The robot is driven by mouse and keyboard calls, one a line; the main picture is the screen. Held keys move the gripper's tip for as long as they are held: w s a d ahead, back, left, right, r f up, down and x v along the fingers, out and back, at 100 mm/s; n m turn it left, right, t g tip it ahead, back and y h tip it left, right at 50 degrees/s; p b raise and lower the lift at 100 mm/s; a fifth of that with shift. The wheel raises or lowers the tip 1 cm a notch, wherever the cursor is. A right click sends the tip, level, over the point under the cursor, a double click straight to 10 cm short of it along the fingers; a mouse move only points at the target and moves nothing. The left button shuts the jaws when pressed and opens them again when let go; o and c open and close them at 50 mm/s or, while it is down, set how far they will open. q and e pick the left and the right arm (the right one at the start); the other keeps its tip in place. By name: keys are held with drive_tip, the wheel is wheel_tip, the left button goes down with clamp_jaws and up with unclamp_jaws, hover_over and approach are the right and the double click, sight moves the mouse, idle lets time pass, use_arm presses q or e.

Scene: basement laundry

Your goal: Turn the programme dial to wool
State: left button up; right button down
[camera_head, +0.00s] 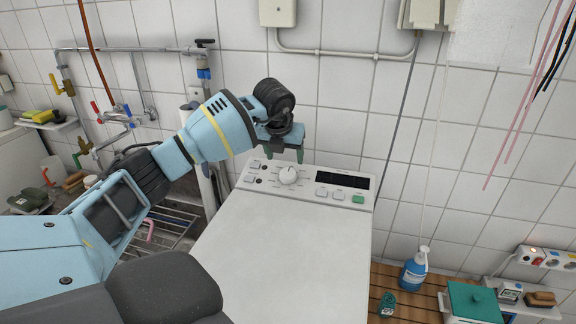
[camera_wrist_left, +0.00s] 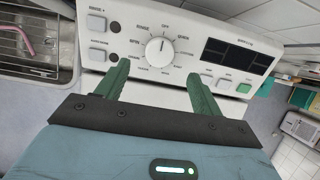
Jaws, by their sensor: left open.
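The programme dial (camera_head: 289,175) is a round white knob on the sloping control panel (camera_head: 318,197) at the back of the white washing machine. In the left wrist view the dial (camera_wrist_left: 158,50) has a dark pointer line aimed up towards the OFF mark. Small labels ring it; I cannot make out wool for certain. My left gripper (camera_head: 282,153) has green fingers and is just behind and above the dial in the head view. In the left wrist view its open fingers (camera_wrist_left: 158,74) are spread to either side of the dial, apart from it and holding nothing. My right gripper is not in view.
Beside the dial are push buttons (camera_head: 338,195), a dark display (camera_head: 343,180) and a green button (camera_head: 358,199). Pipes and taps line the wall at left. The machine's top (camera_head: 285,255) is clear.

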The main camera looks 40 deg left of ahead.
sight(288, 173)
use_arm(q)
drive_tip(key=x, duration=0.7)
drive_tip(key=shift+f, duration=0.2)
drive_tip(key=c, duration=1)
drive_tip(key=shift+o, duration=0.2)
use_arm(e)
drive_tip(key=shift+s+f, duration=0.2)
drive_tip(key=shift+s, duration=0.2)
